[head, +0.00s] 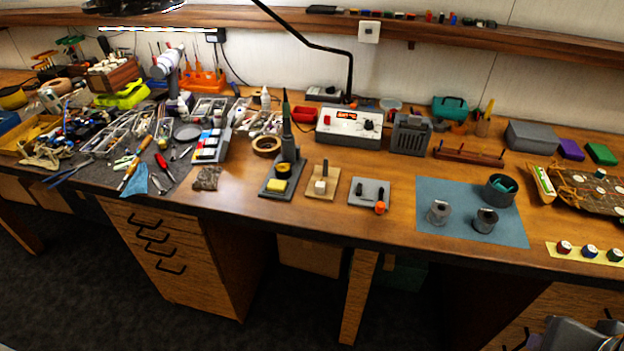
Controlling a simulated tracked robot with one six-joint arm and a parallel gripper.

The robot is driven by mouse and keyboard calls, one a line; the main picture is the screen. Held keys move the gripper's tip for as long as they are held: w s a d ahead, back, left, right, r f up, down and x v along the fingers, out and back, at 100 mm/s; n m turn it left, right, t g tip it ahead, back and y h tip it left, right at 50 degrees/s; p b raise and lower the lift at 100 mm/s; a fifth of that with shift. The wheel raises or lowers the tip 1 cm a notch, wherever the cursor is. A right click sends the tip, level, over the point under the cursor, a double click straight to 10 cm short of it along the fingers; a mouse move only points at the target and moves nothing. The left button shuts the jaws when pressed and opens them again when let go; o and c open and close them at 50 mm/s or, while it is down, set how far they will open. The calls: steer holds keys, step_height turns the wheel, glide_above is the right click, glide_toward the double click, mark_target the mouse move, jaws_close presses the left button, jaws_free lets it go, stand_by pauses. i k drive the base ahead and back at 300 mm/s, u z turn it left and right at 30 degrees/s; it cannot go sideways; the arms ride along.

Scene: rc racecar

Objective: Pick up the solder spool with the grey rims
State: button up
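A solder spool with light grey rims (438,212) stands on the blue-grey mat (459,191) at the right of the bench, near the front edge. A second spool (485,220) with darker rims stands just to its right on the same mat, apart from it. Nothing is touching the grey-rimmed spool. A grey piece of my own body shows at the bottom right corner. No gripper fingers can be made out in the head view.
A dark round pot (499,190) stands behind the spools. Small coloured spools (589,252) line a yellow strip at the right. A grey plate with an orange-knobbed item (381,207) lies to the left. Bare wood separates it from the mat. The left bench is cluttered.

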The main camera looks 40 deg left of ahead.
mark_target(439, 209)
steer(key=k, duration=0.55)
steer(key=u, duration=1.25)
steer(key=i, duration=1.5)
